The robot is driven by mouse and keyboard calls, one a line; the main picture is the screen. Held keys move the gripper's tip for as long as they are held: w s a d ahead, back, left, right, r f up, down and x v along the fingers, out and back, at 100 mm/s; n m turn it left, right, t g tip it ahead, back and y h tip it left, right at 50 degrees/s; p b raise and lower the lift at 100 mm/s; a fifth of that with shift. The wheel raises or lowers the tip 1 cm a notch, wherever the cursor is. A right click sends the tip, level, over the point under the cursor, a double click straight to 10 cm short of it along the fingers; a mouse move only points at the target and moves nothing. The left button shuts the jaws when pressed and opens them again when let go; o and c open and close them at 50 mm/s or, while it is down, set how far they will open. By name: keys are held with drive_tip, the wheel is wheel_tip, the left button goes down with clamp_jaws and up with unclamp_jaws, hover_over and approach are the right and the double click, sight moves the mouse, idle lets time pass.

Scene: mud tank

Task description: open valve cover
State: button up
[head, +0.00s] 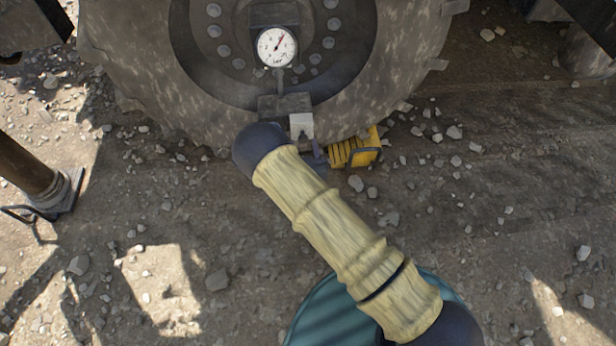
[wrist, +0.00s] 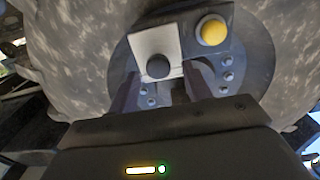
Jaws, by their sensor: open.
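The valve cover looks like a pale square plate (wrist: 172,44) with a dark round knob (wrist: 158,67), on the hub of a large wheel. In the head view a pale block (head: 301,125) below the gauge seems to be the same cover. My gripper (wrist: 165,88) is open. Its two dark fingers stand on either side of and below the knob in the wrist view, with nothing held. Whether they touch the cover cannot be told. A round yellow button or cap (wrist: 212,32) sits right of the plate. In the head view my arm hides most of my gripper.
The big muddy wheel (head: 130,60) fills the top, with a dial gauge (head: 276,46) at its hub. A yellow wheel chock (head: 357,152) lies at its foot. A brown post on a metal base (head: 48,190) stands at the left. Stony ground lies clear at right.

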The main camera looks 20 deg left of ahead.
drive_tip(key=p+v, duration=0.6)
drive_tip(key=v, duration=0.9)
drive_tip(key=shift+s, duration=0.3)
drive_tip(key=shift+d, duration=0.1)
